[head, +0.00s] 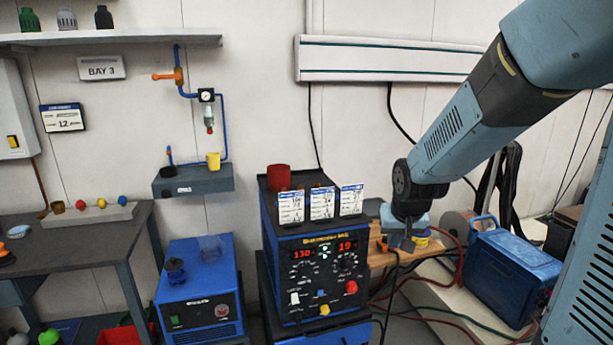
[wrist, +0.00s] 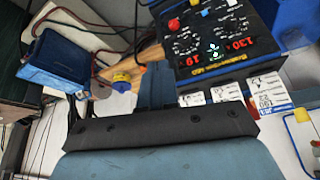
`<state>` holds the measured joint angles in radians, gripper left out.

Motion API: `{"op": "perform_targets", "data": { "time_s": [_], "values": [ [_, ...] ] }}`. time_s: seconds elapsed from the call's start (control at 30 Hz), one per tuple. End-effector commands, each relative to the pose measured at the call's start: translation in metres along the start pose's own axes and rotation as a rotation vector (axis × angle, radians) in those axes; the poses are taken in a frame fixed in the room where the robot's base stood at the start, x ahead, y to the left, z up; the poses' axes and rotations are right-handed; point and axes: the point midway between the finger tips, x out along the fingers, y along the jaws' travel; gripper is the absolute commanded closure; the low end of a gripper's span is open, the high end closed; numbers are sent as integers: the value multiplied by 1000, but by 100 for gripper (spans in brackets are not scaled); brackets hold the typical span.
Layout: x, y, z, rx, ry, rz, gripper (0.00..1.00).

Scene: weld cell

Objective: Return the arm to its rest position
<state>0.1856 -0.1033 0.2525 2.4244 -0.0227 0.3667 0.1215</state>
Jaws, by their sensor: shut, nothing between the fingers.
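My arm reaches in from the upper right of the head view and bends down at the wrist. My gripper (head: 408,240) hangs to the right of the blue welding machine (head: 318,258), beside its front panel and apart from it. The fingers are small and partly dark in the head view, and they look closed with nothing held. In the wrist view, the machine's front panel (wrist: 215,45) with red digits shows at the upper right. The white cards (wrist: 265,92) standing on the machine's top edge show below that panel.
A wooden board (head: 400,252) lies behind my gripper, with a yellow spool-like item (wrist: 122,77) on it. A blue toolbox (head: 497,270) stands right. A red cup (head: 279,177) sits on the machine. Cables hang and trail around it. A dark bench (head: 70,238) stands left.

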Motion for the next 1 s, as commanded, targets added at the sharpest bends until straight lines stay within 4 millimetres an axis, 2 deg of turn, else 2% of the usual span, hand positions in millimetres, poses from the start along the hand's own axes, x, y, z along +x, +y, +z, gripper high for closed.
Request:
{"op": "perform_targets", "data": {
  "time_s": [0.03, 0.2, 0.37, 0.6, 0.8, 1.0],
  "values": [
    [-15, 1, 3, -6, 9, 8, 100],
    [-59, 8, 17, -15, 16, 29, 100],
    [-98, 13, 35, -21, 24, 38, 100],
    [-152, 22, 69, -24, 35, 34, 100],
    [-188, 28, 100, -27, 41, 16, 100],
    [-204, 32, 120, -29, 40, 0, 100]
  ]
}}
